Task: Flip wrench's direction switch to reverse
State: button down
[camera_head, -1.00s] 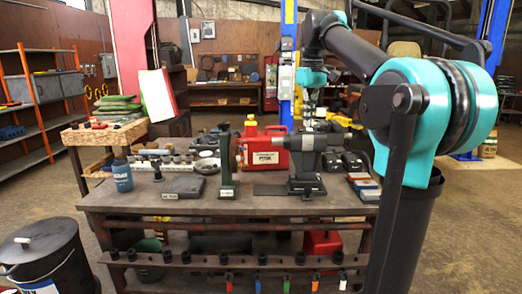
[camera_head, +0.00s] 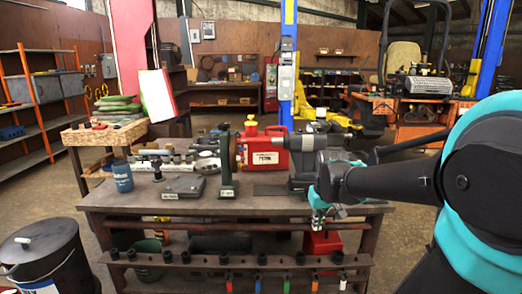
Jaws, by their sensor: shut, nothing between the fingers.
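A grey and black wrench (camera_head: 307,143) lies level on a dark stand on the workbench, with its nose pointing left. Its direction switch is too small to make out. My gripper (camera_head: 318,222) hangs at the bench's front edge, lower than the wrench and slightly right of its middle. It is shut and empty, apart from the wrench. My forearm comes in from the right and covers the right part of the stand and the bench behind it.
A black bucket (camera_head: 45,260) stands at the left.

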jog(key=s+f+m+t, duration=0.1)
jog(key=s+f, duration=1)
jog(key=shift+d+f+m, duration=0.25)
jog(key=shift+d+m, duration=0.05)
jog(key=shift+d, duration=0.15)
